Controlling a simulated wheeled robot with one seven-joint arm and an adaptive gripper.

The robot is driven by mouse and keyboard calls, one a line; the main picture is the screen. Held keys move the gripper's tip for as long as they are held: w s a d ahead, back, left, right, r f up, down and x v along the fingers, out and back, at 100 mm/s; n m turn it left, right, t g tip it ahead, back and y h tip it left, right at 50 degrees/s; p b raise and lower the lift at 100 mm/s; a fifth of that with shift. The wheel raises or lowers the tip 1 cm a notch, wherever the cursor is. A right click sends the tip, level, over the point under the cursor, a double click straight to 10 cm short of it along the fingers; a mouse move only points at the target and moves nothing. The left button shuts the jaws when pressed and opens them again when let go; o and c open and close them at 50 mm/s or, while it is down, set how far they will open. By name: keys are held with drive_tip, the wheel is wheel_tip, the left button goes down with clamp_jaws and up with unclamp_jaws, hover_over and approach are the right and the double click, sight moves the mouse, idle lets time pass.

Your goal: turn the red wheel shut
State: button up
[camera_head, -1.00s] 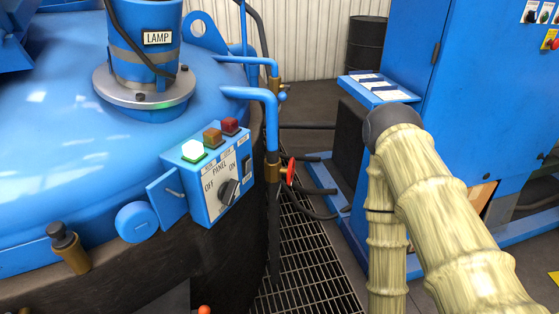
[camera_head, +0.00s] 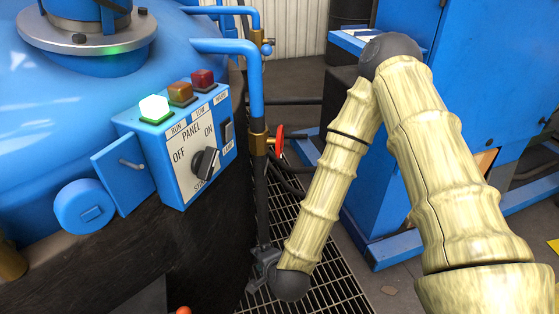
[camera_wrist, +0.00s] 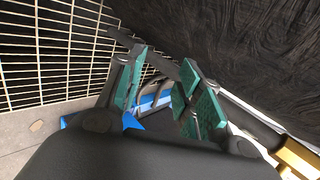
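The red wheel (camera_head: 279,140) is seen nearly edge-on in the head view. It sits on a brass valve on the blue pipe (camera_head: 256,95), right of the panel. My gripper (camera_head: 262,270) is small and partly hidden at the end of my arm, low beside the dark furnace wall and below the wheel. In the wrist view my gripper (camera_wrist: 160,88) has its teal-padded fingers apart with nothing between them. A brass part (camera_wrist: 298,156) shows at the lower right there. I cannot make out the red wheel in the wrist view.
The control panel (camera_head: 185,150) with a lit green lamp and a dark knob juts from the furnace. Dark hoses (camera_head: 290,185) run near the valve. A blue cabinet (camera_head: 480,90) stands right, behind my arm. Floor grating (camera_head: 325,290) lies below.

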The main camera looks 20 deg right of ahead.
drive_tip(key=w+r+m+t+h+b, duration=0.1)
drive_tip(key=w+r+m+t+b, duration=0.2)
drive_tip(key=w+r+m+b, duration=0.25)
drive_tip(key=m+t+h+b, duration=0.4)
drive_tip(key=m+h+b, duration=0.35)
drive_tip(key=m, duration=1.15)
approach(280, 138)
drive_tip(key=shift+h, duration=0.25)
drive_tip(key=w+f, duration=0.3)
drive_tip(key=shift+w+d, duration=0.1)
drive_tip(key=shift+d, duration=0.15)
drive_tip(key=shift+w+d+r+m, duration=0.1)
drive_tip(key=shift+w+d+m, duration=0.05)
drive_tip(key=shift+m, duration=0.1)
drive_tip(key=b+x, duration=0.2)
drive_tip(key=x, duration=0.8)
drive_tip(key=shift+w+d, duration=0.1)
drive_tip(key=shift+w, duration=0.05)
clamp_jaws()
